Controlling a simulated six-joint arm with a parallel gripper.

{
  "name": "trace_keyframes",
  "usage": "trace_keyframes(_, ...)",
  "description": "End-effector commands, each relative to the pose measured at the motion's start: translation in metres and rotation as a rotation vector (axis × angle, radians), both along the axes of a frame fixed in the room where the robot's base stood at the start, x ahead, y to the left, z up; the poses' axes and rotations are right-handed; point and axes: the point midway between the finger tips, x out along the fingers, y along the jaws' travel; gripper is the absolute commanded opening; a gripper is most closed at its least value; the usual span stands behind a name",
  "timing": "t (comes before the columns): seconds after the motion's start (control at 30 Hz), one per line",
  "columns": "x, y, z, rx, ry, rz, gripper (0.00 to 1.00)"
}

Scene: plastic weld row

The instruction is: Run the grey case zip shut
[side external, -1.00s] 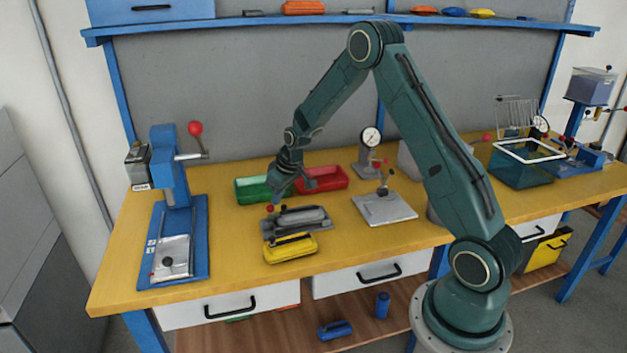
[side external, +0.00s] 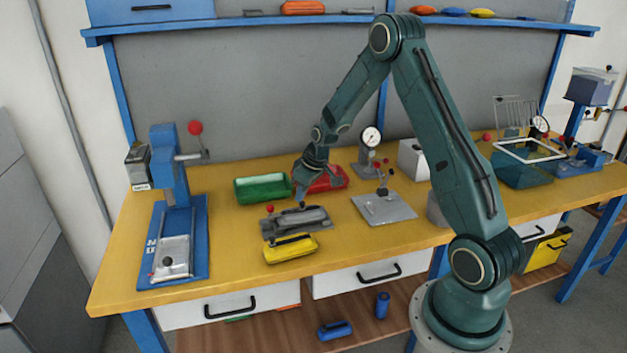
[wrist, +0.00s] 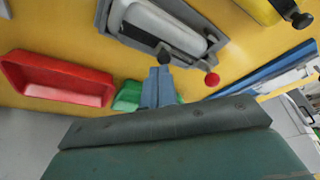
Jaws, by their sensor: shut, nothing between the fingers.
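The grey case (side external: 305,215) lies in a dark grey holder (side external: 268,228) near the front of the bench. In the wrist view the case (wrist: 160,27) shows as a pale rounded body in its holder (wrist: 120,33). My gripper (side external: 303,204) is low at the rear long edge of the case, near its middle. In the wrist view my gripper (wrist: 161,70) has its fingers together, with a small dark knob (wrist: 164,60) right at the tips. I cannot tell whether they touch it. The zip itself is too small to make out.
A red knob (side external: 270,209) stands at the holder's left end. A yellow case (side external: 290,249) lies in front. Green (side external: 262,189) and red (side external: 336,178) trays stand behind. A grey plate fixture (side external: 384,208) is to the right and a blue press (side external: 172,225) to the left.

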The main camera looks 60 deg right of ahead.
Motion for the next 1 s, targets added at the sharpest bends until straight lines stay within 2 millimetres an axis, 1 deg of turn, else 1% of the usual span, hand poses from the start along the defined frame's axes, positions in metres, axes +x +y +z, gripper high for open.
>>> trace_keyframes(0.03,-0.008,-0.008,0.000,0.001,0.002,-0.005,0.00)
trace_keyframes(0.1,-0.016,-0.016,0.000,0.000,0.002,-0.004,0.00)
trace_keyframes(0.2,-0.024,-0.023,0.000,0.000,0.001,-0.003,0.00)
trace_keyframes(0.3,-0.027,-0.026,0.000,0.000,0.001,0.000,0.00)
trace_keyframes(0.77,-0.026,-0.025,0.000,0.000,0.001,0.001,0.00)
trace_keyframes(0.87,-0.022,-0.025,0.000,0.001,0.001,0.001,0.00)
trace_keyframes(1.0,-0.012,-0.025,0.002,-0.001,0.000,0.002,0.00)
